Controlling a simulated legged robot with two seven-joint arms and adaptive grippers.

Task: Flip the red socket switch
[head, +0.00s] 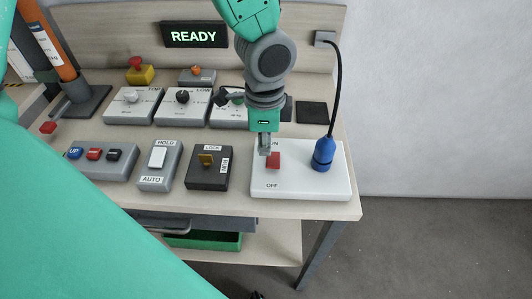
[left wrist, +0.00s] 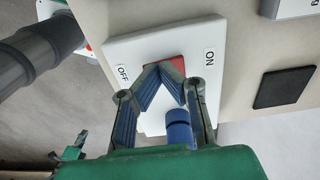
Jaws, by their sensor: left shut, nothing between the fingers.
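The red socket switch (head: 274,161) sits on a white socket box (head: 320,182) at the table's right front, between the labels ON at the back and OFF at the front. A blue plug (head: 323,154) stands in the box, right of the switch.
A black cable runs from the plug up to a wall outlet (head: 325,38). Left of the box are a LOCK switch box (head: 209,178), a HOLD/AUTO box (head: 148,182) and a push-button box (head: 88,171). Knob boxes stand behind. A READY display (head: 195,35) hangs on the back panel.

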